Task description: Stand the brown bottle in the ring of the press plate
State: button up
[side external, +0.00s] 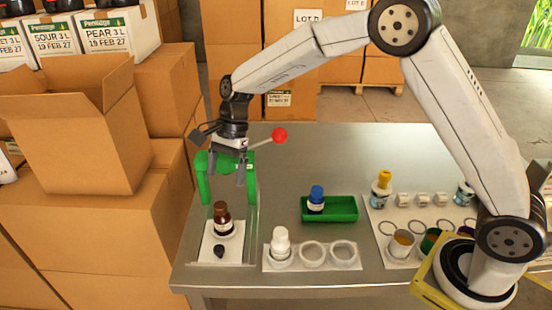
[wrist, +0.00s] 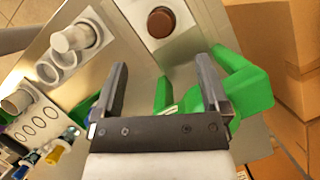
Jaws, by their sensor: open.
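The brown bottle (side external: 222,219) stands upright on the white press plate (side external: 207,257), with its base at the plate's ring; the exact seating is too small to tell. In the wrist view its dark brown round cap (wrist: 161,22) shows from above, beyond the fingertips. My gripper (side external: 229,180) is open and empty, above and apart from the bottle, beside the green press frame (side external: 202,183). Its two fingers also show in the wrist view (wrist: 163,66), with nothing between them.
The press lever has a red ball (side external: 279,135). A green tray (side external: 340,210) holds a blue-capped bottle (side external: 316,199). A white rack (side external: 312,268) holds a white bottle (side external: 281,243). Cups and jars stand on a panel (side external: 378,213) at right. Cardboard boxes (side external: 95,140) crowd the left.

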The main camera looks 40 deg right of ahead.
jog(key=shift+v, duration=1.1)
jog(key=shift+s, duration=0.1)
jog(key=s+d+f+n+t+h, duration=0.2)
jog(key=s+d+n, duration=0.4)
jog(key=s, duration=0.4)
jog(key=s+d+f+n+t+h, duration=0.2)
jog(key=s+d+n, duration=0.5)
jog(key=s, duration=0.4)
jog(key=shift+d+f+n, duration=0.15)
jog(key=shift+f+n, duration=0.2)
jog(key=shift+n, duration=0.35)
jog(key=shift+w, duration=0.1)
